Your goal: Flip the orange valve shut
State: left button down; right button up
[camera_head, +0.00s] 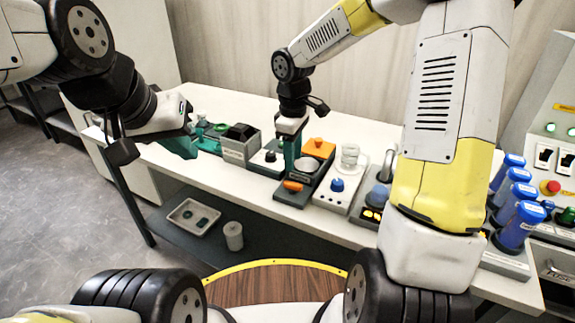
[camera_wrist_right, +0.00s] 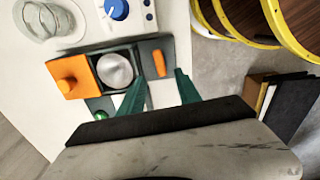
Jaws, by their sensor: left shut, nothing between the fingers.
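The orange valve handle (camera_head: 293,186) is a small bar at the front end of a dark unit (camera_head: 318,186), beside a round metal disc (camera_head: 307,165). An orange block with a knob (camera_head: 318,148) is at the unit's back end. In the right wrist view the handle (camera_wrist_right: 159,63) lies just beyond the gap between my right gripper's (camera_wrist_right: 162,80) teal fingers, which are apart and empty. In the head view my right gripper (camera_head: 291,165) is over the unit, close to the handle; contact cannot be told. My left gripper (camera_head: 185,146) is shut and empty near the table's left end.
A light unit with a blue knob (camera_head: 337,185) stands right of the valve unit, and a grey box (camera_head: 240,145) stands left. Blue-capped cylinders (camera_head: 520,225) are at the right. A tray (camera_head: 193,217) and a small pot (camera_head: 233,235) are on the lower shelf.

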aim_at(291, 183)
jog(key=shift+w+a+f, duration=0.2)
jog(key=shift+a+f, duration=0.05)
jog(key=shift+f, duration=0.4)
notch_tip(291, 183, down, 7)
jog(key=shift+f, duration=0.1)
grip_shut()
